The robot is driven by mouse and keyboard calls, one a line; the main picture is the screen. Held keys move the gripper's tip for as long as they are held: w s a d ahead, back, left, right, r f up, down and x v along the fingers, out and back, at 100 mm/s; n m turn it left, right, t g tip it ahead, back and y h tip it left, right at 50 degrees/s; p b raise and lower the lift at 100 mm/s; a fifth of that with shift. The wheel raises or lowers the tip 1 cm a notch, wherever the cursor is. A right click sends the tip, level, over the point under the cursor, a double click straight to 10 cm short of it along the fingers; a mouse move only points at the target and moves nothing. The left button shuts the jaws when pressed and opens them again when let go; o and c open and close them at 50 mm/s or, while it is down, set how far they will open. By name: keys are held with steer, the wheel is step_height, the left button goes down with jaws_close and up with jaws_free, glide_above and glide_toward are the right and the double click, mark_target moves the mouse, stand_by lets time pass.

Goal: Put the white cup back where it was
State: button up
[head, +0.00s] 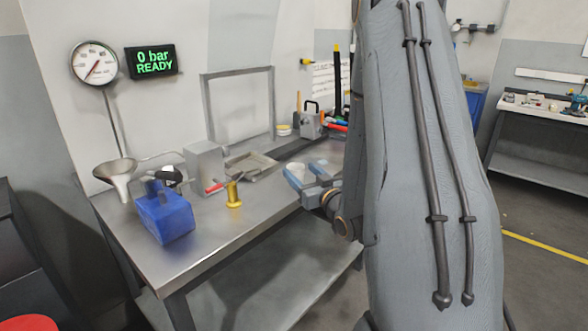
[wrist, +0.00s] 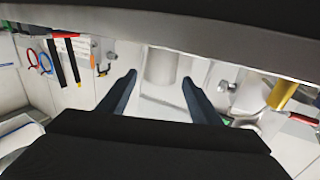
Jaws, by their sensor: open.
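A pale cylinder, which looks like the white cup (wrist: 161,66), shows in the wrist view between and just beyond my two dark fingers. In the head view a small white shape, likely the same cup (head: 297,170), shows by my fingers above the bench. My gripper (wrist: 159,78) is open, with a finger on each side of the cylinder and visible gaps. It also shows in the head view (head: 306,170), at the bench's right part. The cup's base and its contact with the bench are hidden.
The steel bench (head: 215,235) holds a blue box (head: 165,218), a yellow spool (head: 234,197), a grey block (head: 206,168) and a shallow metal tray (head: 250,166). A funnel (head: 117,174) stands at the left. A display (head: 152,61) reads "0 bar READY". The bench's front is clear.

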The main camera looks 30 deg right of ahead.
mark_target(300, 170)
steer(key=shift+s+a, duration=0.15)
steer(key=shift+s, duration=2.1)
